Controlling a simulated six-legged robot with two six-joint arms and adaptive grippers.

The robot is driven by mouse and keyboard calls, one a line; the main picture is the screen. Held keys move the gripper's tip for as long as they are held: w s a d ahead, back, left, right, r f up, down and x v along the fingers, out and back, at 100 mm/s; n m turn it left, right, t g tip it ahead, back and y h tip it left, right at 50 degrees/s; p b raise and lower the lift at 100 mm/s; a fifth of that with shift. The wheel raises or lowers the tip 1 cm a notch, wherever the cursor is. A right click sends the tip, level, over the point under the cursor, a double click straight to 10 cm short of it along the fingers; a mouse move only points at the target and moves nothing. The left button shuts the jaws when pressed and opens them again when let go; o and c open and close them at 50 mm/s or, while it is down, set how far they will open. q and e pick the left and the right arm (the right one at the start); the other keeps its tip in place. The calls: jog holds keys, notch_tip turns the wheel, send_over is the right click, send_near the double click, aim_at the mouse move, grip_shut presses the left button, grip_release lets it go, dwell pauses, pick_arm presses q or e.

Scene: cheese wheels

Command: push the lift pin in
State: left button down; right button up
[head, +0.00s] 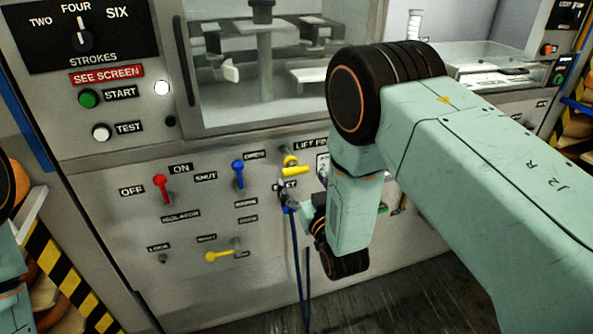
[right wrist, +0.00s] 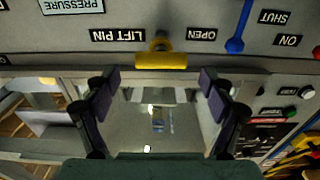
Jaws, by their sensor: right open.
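The lift pin is a yellow T-shaped handle (head: 296,170) on the grey machine panel, below the LIFT PIN label and partly beside my right arm. In the right wrist view, which is upside down, its yellow crossbar (right wrist: 161,61) lies level across the upper middle. My right gripper (head: 289,193) is just below the handle in the head view. In the right wrist view the right gripper (right wrist: 160,82) has its two dark fingers wide apart, with nothing between them. The crossbar appears beyond the fingertips, apart from them. My left gripper is out of view.
A blue lever (head: 238,174), a red lever (head: 160,187) and a lower yellow lever (head: 220,256) are on the panel to the left. A blue cord (head: 296,255) hangs below my right gripper. A glass window (head: 215,105) is above the panel.

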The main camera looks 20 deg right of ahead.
aim_at(297, 174)
jog(key=w, duration=0.4)
jog(key=shift+a+f, duration=0.1)
jog(key=shift+a, duration=0.05)
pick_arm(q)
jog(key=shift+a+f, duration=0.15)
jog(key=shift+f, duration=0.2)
pick_arm(e)
jog(key=shift+w, duration=0.5)
